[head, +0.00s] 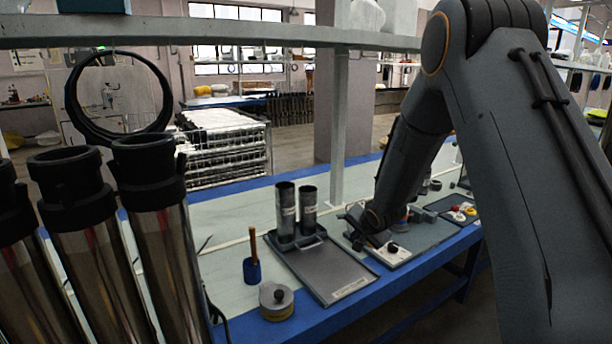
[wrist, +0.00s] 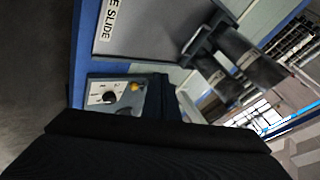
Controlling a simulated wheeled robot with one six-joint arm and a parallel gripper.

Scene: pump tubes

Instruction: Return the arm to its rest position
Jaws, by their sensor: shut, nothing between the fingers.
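My arm reaches down from the upper right in the head view, and its end with my gripper (head: 356,224) hangs low over the bench. The gripper is shut and empty, small and dark there. It is just right of two dark upright tubes (head: 286,208) in a holder on a grey tray (head: 327,273). In the wrist view a large black shape fills the bottom, and I cannot make out the fingertips. The tubes (wrist: 224,75) also show there, at the upper right.
A control box with a black knob (wrist: 110,97) sits on the bench edge near my gripper. A blue cup (head: 252,271) and a round metal piece (head: 276,300) stand left of the tray. Several large black-collared tubes (head: 150,185) stand at left. A shelf beam (head: 230,33) crosses above.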

